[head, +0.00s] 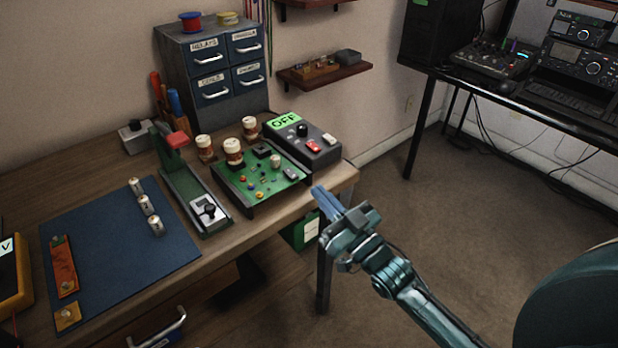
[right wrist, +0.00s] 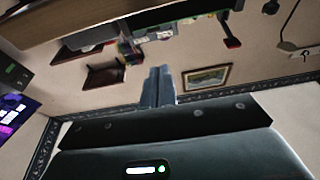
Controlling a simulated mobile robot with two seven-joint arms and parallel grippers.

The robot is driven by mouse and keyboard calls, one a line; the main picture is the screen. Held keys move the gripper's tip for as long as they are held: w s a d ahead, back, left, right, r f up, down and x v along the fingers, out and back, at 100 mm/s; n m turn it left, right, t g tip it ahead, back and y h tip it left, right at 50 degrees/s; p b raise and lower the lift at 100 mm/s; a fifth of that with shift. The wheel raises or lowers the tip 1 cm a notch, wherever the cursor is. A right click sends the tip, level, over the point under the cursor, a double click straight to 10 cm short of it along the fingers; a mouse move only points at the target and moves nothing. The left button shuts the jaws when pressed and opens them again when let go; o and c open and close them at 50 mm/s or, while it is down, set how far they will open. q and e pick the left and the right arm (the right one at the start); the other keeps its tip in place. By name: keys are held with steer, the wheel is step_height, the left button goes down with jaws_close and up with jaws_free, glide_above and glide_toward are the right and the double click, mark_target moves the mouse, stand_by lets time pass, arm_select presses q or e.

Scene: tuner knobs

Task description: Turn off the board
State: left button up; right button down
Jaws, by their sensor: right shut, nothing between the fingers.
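The green circuit board (head: 262,181) lies on the wooden bench, with several cream-and-brown capped knobs or coils on and around it. A dark grey control box (head: 303,142) stands behind and to the right of the board. It has a green label reading OFF (head: 285,120), a black knob (head: 302,130), a red switch (head: 313,146) and a pale switch (head: 329,138). My right gripper (head: 322,197) is shut and empty, just off the bench's right edge, in front of the control box and apart from it. Its fingers also show in the right wrist view (right wrist: 158,85). My left gripper is out of view.
A blue mat (head: 110,250) holds several small cylinders and an orange strip (head: 64,266). A green stand with a red top (head: 177,140) is left of the board. A drawer cabinet (head: 212,65) stands at the back. Floor right of the bench is clear; a radio desk (head: 480,75) stands beyond.

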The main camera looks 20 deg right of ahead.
steer(key=shift+v, duration=1.05)
steer(key=shift+f, duration=0.1)
